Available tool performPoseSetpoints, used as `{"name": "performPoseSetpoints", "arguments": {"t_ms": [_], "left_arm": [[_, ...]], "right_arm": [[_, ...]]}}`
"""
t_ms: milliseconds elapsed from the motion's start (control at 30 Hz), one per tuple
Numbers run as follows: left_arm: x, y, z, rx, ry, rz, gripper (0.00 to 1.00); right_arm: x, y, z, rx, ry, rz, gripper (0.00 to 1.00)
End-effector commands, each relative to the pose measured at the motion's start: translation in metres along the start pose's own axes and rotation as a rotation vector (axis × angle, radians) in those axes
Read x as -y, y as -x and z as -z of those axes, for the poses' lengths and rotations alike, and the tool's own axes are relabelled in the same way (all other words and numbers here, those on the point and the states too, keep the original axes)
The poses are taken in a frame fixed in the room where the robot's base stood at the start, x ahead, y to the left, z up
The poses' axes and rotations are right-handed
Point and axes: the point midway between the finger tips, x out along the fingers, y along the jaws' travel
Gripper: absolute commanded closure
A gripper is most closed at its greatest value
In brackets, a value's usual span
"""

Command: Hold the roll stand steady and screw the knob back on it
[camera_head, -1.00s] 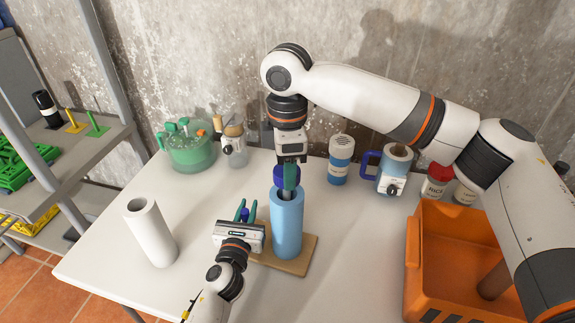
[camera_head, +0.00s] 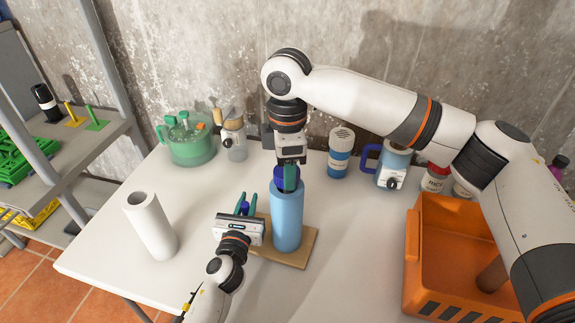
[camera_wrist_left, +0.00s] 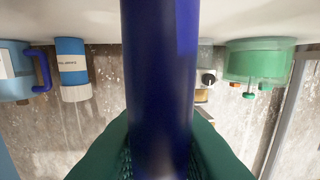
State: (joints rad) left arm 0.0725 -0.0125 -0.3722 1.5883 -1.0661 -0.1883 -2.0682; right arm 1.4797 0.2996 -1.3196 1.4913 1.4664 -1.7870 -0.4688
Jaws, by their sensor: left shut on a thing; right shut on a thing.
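The roll stand has a wooden base (camera_head: 298,250) with a light blue roll (camera_head: 287,218) upright on it. A thin dark blue post (camera_head: 244,208) stands beside the roll. My left gripper (camera_head: 245,205) is shut on this post, which fills the middle of the left wrist view (camera_wrist_left: 160,80) between green fingers. My right gripper (camera_head: 291,177) points down over the roll, shut on the dark blue knob (camera_head: 280,178). The knob is right at the roll's top opening. The fingers hide part of it, and I cannot tell whether it touches the stand.
A white hollow roll (camera_head: 150,228) stands at the left of the white table (camera_head: 110,262). A green pot (camera_head: 190,145), jars, a white-capped blue container (camera_head: 339,152) and a blue mug (camera_head: 391,165) line the back. An orange crate (camera_head: 413,250) is at right; a shelf (camera_head: 85,140) stands left.

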Motion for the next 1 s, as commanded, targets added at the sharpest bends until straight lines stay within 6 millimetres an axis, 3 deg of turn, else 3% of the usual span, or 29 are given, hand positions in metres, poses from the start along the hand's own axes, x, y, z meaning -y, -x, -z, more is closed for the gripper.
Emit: {"name": "performPoseSetpoints", "arguments": {"t_ms": [567,733,1000], "left_arm": [[0.0000,0.0002,-0.0007,0.001,0.000,0.000,1.00],[0.0000,0.0002,-0.0007,0.001,0.000,0.000,1.00],[0.0001,0.0002,-0.0008,0.002,0.000,0.000,1.00]], "right_arm": [[0.0000,-0.0094,-0.0001,0.000,-0.021,0.000,0.76],[-0.0007,-0.0101,-0.0006,0.002,-0.253,-0.002,0.76],[-0.0015,-0.0099,-0.0014,0.004,-0.847,-0.002,0.76]]}}
